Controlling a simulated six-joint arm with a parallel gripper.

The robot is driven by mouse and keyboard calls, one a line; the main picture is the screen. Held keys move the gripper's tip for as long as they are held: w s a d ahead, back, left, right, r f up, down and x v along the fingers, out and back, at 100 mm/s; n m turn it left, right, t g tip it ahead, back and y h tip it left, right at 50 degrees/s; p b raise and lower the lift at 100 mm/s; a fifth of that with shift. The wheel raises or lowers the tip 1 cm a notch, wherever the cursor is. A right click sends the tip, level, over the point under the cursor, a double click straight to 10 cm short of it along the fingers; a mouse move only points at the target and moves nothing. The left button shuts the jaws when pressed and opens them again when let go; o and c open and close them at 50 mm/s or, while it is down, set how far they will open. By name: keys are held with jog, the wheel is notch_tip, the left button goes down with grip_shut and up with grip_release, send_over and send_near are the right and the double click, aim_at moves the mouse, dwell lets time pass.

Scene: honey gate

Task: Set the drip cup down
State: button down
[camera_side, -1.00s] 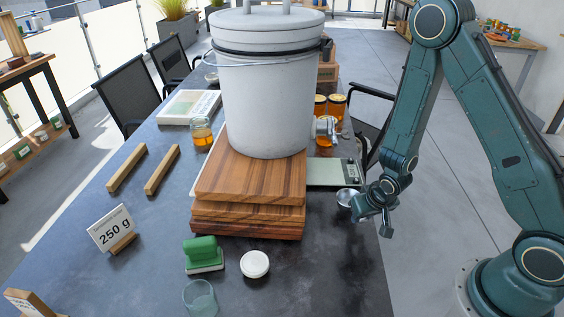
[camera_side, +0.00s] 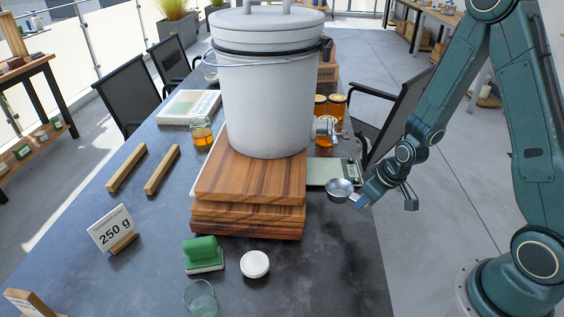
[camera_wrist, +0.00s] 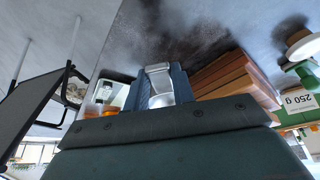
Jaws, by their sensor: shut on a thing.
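The drip cup (camera_side: 340,187) is a small silvery metal cup in the side view, at the right edge of the dark table. My gripper (camera_side: 361,200) is shut on it from the right and holds it beside the pale green scale (camera_side: 330,174). I cannot tell whether the cup touches anything below. In the wrist view, the drip cup (camera_wrist: 159,84) shows as bright metal between the jaws of my gripper (camera_wrist: 160,92); part of it is hidden by them.
A white bucket (camera_side: 265,100) with a metal tap (camera_side: 327,128) stands on stacked wooden boards (camera_side: 248,185), left of the cup. Honey jars (camera_side: 337,106) stand behind the tap. A black chair (camera_side: 395,115) is beyond the table's right edge. The table's front right is clear.

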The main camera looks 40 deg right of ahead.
jog(key=shift+w+d+r+n, duration=0.1)
jog(key=shift+r+n, duration=0.4)
jog(key=shift+r, duration=0.05)
notch_tip(320, 180, up, 11)
jog(key=s+d+n+g+y, duration=0.15)
jog(key=n+y, duration=0.25)
jog(key=n, duration=0.7)
jog(key=g, duration=0.1)
send_over(361, 232)
jog(key=d, duration=0.2)
jog(key=shift+n, duration=0.4)
jog(key=f, duration=1.5)
jog(key=shift+s, duration=0.4)
jog(key=shift+g, duration=0.25)
jog(key=shift+f, duration=1.85)
jog(key=shift+f, duration=0.1)
jog(key=c, duration=1.2)
grip_release()
jog(key=shift+o, duration=0.2)
